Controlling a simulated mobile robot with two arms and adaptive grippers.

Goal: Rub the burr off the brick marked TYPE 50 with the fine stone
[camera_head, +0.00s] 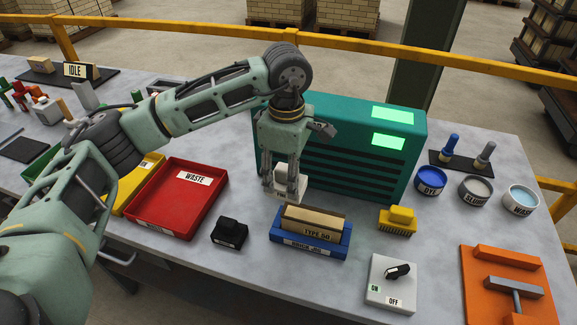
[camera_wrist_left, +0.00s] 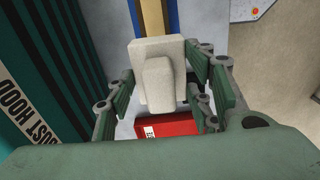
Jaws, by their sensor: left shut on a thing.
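The brick marked TYPE 50 (camera_head: 312,222) is tan and sits in the blue brick jig (camera_head: 310,246) on the table. My left gripper (camera_head: 284,188) is shut on a pale stone (camera_head: 283,196), held behind and to the left of the brick, in front of the green hood. The stone's label is too small to read. In the left wrist view the pale stone (camera_wrist_left: 160,75) sits between the fingers by its raised grip, and the brick (camera_wrist_left: 152,17) shows beyond it. I cannot see a burr. My right gripper is out of view.
A dark block with a grip (camera_head: 229,232) stands left of the jig, near the red WASTE tray (camera_head: 180,188). A yellow brush (camera_head: 398,220) and an ON/OFF switch box (camera_head: 390,284) are to the right. The green dust hood (camera_head: 385,150) stands behind.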

